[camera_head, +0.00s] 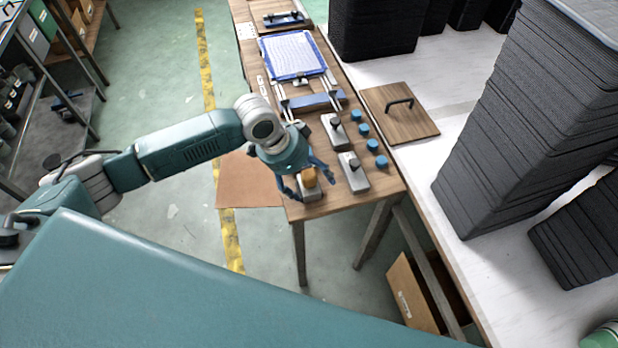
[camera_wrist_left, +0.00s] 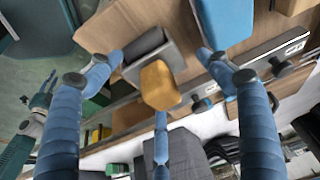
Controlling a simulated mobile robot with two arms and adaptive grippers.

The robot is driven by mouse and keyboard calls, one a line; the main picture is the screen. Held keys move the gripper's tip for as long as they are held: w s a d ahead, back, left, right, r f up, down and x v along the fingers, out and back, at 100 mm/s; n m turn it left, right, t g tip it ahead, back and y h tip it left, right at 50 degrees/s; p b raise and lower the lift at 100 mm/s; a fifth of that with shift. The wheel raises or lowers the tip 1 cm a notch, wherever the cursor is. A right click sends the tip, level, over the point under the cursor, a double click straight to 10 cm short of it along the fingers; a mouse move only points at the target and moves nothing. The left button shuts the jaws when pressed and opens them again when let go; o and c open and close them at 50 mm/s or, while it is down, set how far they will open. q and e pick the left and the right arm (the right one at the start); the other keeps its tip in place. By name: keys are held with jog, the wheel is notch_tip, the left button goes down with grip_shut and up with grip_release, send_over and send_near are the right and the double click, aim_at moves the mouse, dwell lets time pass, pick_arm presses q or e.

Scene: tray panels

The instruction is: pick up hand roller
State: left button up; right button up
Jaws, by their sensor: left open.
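The hand roller seems to be the small item with an orange block-shaped top (camera_head: 309,177) and a grey part below it, at the near left corner of the wooden table (camera_head: 385,190). In the left wrist view its orange top (camera_wrist_left: 160,86) shows in front of a grey part with a dark cylinder (camera_wrist_left: 145,45). My left gripper (camera_head: 308,184) is open over it, with blue fingers spread on either side. In the left wrist view the gripper (camera_wrist_left: 160,62) has a finger left and right of the item and a third below. I cannot tell whether any finger touches it.
Grey blocks with black knobs (camera_head: 353,173) and several blue round pieces (camera_head: 377,145) stand just right of the gripper. A blue-framed panel (camera_head: 292,55) lies farther back. A wooden board with a handle (camera_head: 400,112) and tall dark tray stacks (camera_head: 525,125) are to the right.

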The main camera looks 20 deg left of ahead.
pick_arm(q)
jog(key=shift+c, duration=1.3)
jog(key=c, duration=1.3)
jog(key=shift+c, duration=0.2)
pick_arm(e)
jog(key=shift+s+a+f, duration=0.1)
jog(key=shift+s+a, duration=0.1)
jog(key=shift+s, duration=0.85)
jog(key=shift+w, duration=0.1)
pick_arm(q)
jog(key=shift+r, duration=0.1)
jog(key=shift+c, duration=0.8)
jog(key=shift+r, duration=0.55)
jog(key=shift+c, duration=0.2)
notch_tip(320, 180, up, 19)
jog(key=b, duration=0.2)
pick_arm(e)
jog(key=shift+w+d+f, duration=0.1)
jog(key=shift+f, duration=0.4)
jog(key=shift+w+d+f, duration=0.1)
jog(key=shift+f, duration=0.35)
pick_arm(q)
jog(key=shift+f, duration=0.1)
